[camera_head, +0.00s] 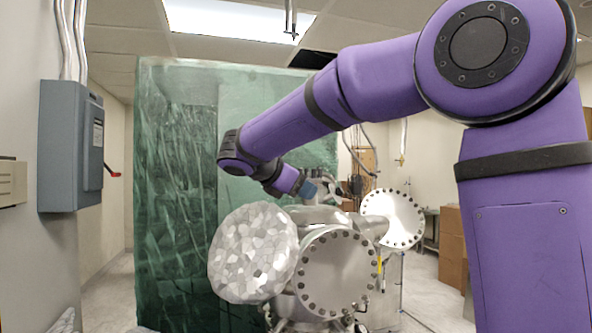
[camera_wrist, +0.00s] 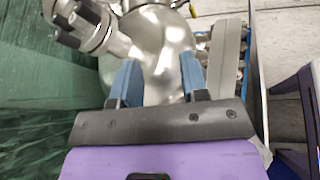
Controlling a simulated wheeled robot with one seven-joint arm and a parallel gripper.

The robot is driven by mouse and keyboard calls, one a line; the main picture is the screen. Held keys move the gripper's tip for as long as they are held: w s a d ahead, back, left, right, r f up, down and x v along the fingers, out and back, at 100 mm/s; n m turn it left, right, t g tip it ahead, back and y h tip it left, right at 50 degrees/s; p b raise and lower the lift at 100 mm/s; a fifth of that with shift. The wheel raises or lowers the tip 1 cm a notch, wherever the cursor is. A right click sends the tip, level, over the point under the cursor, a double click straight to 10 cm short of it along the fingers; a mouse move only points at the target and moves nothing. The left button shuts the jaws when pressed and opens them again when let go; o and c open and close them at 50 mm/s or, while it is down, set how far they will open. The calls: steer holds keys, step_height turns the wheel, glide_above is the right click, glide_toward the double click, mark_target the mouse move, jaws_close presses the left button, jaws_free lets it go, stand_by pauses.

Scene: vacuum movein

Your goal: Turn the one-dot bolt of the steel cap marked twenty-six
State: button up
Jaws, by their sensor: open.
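In the head view, a round steel cap (camera_head: 338,272) ringed with bolts faces me at the front of the steel vessel. A second steel cap (camera_head: 393,218) with a bolt ring sits to its right and farther back. I can read no number twenty-six on either, and no one-dot bolt can be made out. My gripper (camera_head: 309,189) is above the vessel, behind and above the front cap. In the wrist view, my gripper (camera_wrist: 159,60) has its two blue fingers apart with nothing held. The rounded steel vessel body (camera_wrist: 165,62) shows between and beyond them.
A white faceted disc (camera_head: 253,252) stands left of the front cap. A green translucent curtain (camera_head: 175,190) hangs behind. A grey electrical box (camera_head: 71,146) is on the left wall. In the wrist view, a small fitting with dark ends (camera_wrist: 90,25) is at upper left. Cardboard boxes (camera_head: 453,245) stand right.

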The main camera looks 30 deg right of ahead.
steer(key=w+a+r+n+h, duration=0.4)
steer(key=w+a+h, duration=0.15)
steer(key=w, duration=0.35)
steer(key=w+d, duration=0.2)
steer(key=d, duration=0.7)
steer(key=shift+d+t+y, duration=0.35)
steer(key=shift+t+y, duration=0.05)
steer(key=shift+y, duration=0.05)
steer(key=shift+r, duration=0.1)
steer(key=shift+c, duration=0.5)
jaws_close()
